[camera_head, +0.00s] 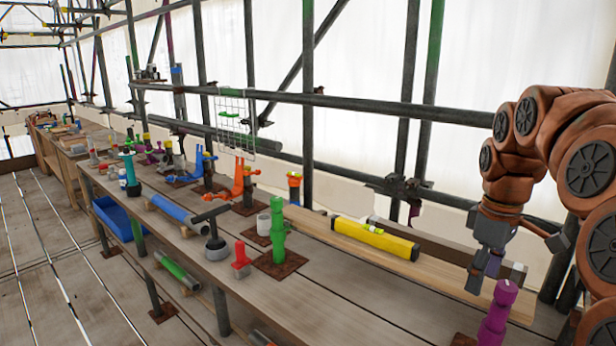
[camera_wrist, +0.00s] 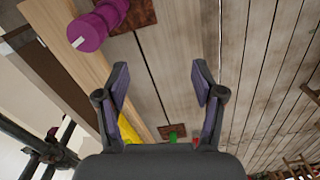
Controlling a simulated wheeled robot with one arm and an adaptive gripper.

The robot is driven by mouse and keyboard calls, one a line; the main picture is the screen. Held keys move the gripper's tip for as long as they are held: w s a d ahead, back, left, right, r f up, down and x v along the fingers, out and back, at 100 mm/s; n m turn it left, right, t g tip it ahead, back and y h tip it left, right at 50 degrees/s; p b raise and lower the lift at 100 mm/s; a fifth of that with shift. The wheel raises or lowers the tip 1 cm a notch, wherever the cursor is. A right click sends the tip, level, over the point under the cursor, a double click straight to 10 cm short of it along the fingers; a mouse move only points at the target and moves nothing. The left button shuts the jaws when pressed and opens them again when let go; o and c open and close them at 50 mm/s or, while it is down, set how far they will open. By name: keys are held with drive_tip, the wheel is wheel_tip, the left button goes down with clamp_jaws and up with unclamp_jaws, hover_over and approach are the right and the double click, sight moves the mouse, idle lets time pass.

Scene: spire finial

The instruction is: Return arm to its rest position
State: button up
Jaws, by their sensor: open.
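My arm is raised at the right of the head view, brown-orange with dark round joint caps. My gripper (camera_head: 480,275) points down above the right end of the workbench (camera_head: 330,268). In the wrist view my gripper (camera_wrist: 160,90) has its two fingers wide apart with nothing between them. A purple ringed post (camera_head: 497,315) stands at the near right, below and beside the gripper. The purple post also shows in the wrist view (camera_wrist: 95,28), at the upper left.
A yellow level (camera_head: 375,238) lies on a wooden plank (camera_head: 440,272) on the bench. A green post (camera_head: 278,230) on a rusty plate, a red piece (camera_head: 241,260) and a blue tube (camera_head: 180,213) stand or lie further left. Scaffold poles (camera_head: 308,100) run behind the bench.

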drive_tip(key=s+a+f+m, duration=0.2)
drive_tip(key=s+a+f, duration=0.2)
drive_tip(key=s, duration=0.5)
drive_tip(key=s+a+f+m+g, duration=0.1)
drive_tip(key=s+a+f+m, duration=0.1)
drive_tip(key=s+a+f, duration=0.3)
drive_tip(key=s+a+f+m+p, duration=0.1)
drive_tip(key=s+a+f+m, duration=0.2)
drive_tip(key=s, duration=1)
drive_tip(key=shift+a+f+g, duration=0.3)
drive_tip(key=shift+a+f, duration=0.6)
drive_tip(key=shift+a, duration=0.15)
